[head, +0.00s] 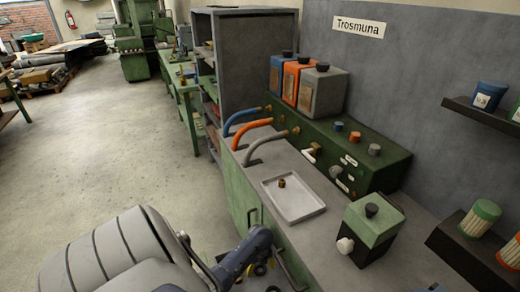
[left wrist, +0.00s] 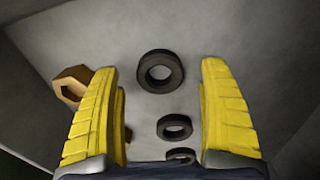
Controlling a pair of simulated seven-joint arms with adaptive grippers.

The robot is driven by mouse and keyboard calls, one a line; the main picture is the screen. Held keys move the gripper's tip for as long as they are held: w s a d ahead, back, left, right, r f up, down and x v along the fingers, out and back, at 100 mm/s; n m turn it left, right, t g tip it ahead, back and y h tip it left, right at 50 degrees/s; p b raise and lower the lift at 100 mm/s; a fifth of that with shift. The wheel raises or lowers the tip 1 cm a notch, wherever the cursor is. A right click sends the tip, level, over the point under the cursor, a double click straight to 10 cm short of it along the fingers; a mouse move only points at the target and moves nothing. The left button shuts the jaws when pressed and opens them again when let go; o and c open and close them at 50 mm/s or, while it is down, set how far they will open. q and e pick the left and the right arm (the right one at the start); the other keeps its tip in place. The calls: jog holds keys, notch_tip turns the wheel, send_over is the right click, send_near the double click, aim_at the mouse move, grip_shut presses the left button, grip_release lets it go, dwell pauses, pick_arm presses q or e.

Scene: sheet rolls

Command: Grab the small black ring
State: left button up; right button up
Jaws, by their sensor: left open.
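Several black rings lie on a grey surface in the left wrist view. The largest black ring (left wrist: 160,54) is furthest up, between the fingertips. A mid-sized black ring (left wrist: 174,137) lies below it. The smallest black ring (left wrist: 181,151) is lowest, its lower part hidden by the gripper body. My left gripper (left wrist: 160,66) is open and empty, its yellow fingers on either side of the rings. In the head view my left gripper (head: 260,264) is low beside the bench front, with dark rings near it, too small to tell apart. My right gripper is not in view.
A brass nut (left wrist: 70,92) lies by the left finger, and another brass piece is mostly hidden behind that finger. The bench holds a white tray (head: 309,212) with a small brass part, a green box (head: 374,222) and hoses (head: 252,132).

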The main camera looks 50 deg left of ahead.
pick_arm(q)
jog(key=shift+f, duration=0.7)
jog(key=c, duration=1.2)
